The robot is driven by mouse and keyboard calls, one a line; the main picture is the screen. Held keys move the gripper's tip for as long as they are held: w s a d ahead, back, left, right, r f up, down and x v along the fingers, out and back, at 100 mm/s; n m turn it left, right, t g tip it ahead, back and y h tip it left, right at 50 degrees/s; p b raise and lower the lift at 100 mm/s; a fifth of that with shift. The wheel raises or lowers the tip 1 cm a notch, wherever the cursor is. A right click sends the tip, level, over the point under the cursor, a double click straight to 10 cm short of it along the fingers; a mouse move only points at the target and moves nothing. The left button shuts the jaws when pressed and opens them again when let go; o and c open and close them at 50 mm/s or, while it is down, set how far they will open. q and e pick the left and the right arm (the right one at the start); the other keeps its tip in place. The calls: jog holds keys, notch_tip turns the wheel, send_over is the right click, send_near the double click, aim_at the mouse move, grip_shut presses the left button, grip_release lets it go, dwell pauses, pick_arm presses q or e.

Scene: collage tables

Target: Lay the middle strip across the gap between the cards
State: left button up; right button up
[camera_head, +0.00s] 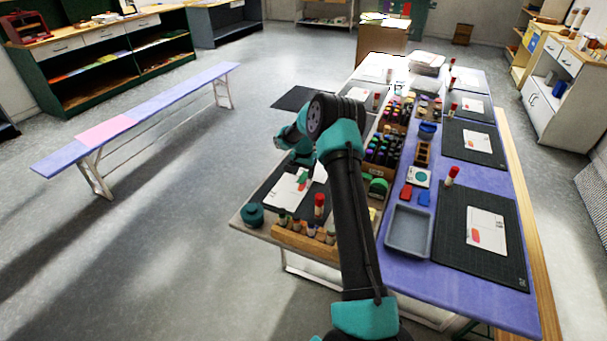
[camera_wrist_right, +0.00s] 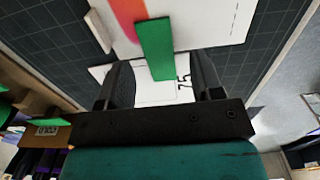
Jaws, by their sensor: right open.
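My right gripper (camera_wrist_right: 161,62) is open, its fingers apart on either side of the lower part of a green strip (camera_wrist_right: 155,45). The strip runs from one white card (camera_wrist_right: 205,25) over a narrow dark gap to a second white card (camera_wrist_right: 150,94), marked 75. I cannot tell whether it lies flat on both. An orange-pink strip (camera_wrist_right: 128,15) is on the first card. In the head view my right gripper (camera_head: 297,152) is over the far side of the dark mat (camera_head: 272,207), and the green strip (camera_head: 303,178) shows below it. My left gripper is out of view.
A beige bar (camera_wrist_right: 98,30) lies beside the first card. A wooden rack of glue sticks (camera_head: 300,238) and a teal pot (camera_head: 252,214) stand at the table's near edge. Marker boxes (camera_head: 383,150) and a grey tray (camera_head: 408,230) are to the right.

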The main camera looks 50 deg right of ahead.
notch_tip(320, 180, up, 16)
jog(key=shift+r, duration=0.25)
dwell(0.9)
jog(key=w+a+f+n+t+y, duration=0.1)
jog(key=a+f, duration=0.2)
jog(key=a, duration=0.8)
jog(key=w+a+f+n+t+y, duration=0.1)
jog(key=a+f+n+t, duration=0.1)
jog(key=a, duration=0.9)
jog(key=w+a+f+n+t+y, duration=0.1)
jog(key=a+f, duration=0.2)
jog(key=a, duration=0.8)
jog(key=s+a+f+n+g, duration=0.1)
jog(key=s+a+f+n, duration=0.3)
jog(key=s+f, duration=0.5)
jog(key=s+a+f+n+g, duration=0.2)
jog(key=s+a+f+n, duration=0.2)
jog(key=s, duration=1.3)
jog(key=a+f, duration=0.3)
jog(key=f, duration=0.3)
jog(key=shift+s+a+f+n+y, duration=0.2)
jog(key=shift+f+n+y, duration=0.1)
jog(key=shift+y, duration=0.1)
jog(key=shift+d, duration=0.1)
